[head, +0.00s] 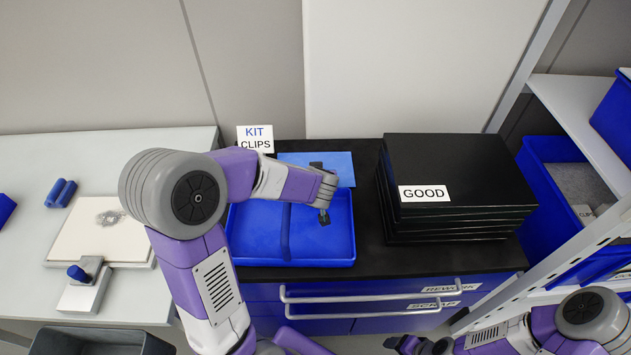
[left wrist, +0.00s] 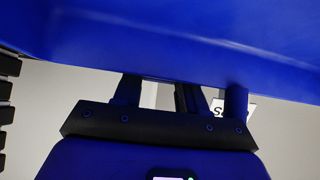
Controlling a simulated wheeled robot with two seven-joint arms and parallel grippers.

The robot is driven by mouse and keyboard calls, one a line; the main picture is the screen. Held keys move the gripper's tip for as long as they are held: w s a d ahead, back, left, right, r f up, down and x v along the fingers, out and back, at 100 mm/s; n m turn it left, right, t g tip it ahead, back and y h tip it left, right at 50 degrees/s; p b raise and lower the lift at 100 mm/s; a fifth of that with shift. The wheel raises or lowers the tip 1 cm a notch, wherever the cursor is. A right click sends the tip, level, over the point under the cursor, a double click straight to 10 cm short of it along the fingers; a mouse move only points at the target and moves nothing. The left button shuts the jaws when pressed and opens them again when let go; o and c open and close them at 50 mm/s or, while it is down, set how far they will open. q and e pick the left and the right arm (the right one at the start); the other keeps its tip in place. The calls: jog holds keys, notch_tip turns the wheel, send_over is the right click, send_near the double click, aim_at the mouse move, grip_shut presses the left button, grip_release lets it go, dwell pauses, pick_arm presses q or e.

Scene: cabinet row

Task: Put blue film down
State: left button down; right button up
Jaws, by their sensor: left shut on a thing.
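The blue film (head: 338,166) is a flat, lighter blue sheet in the head view, at the back edge of the blue tray (head: 290,260). Whether the film touches the black top below is unclear. My right gripper (head: 420,345) shows only partly at the bottom edge, away from the tray.
A stack of black panels marked GOOD (head: 455,165) stands right of the tray. A KIT CLIPS sign (head: 255,139) stands behind left. A white bench (head: 110,165) is at left, shelves with blue bins (head: 540,200) at right. Drawer handles (head: 370,290) project in front.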

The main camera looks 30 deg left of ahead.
pick_arm(q)
jog(key=shift+f, duration=0.1)
jog(key=shift+f, duration=0.1)
jog(key=c, duration=0.6)
grip_release()
jog(key=shift+c, duration=0.2)
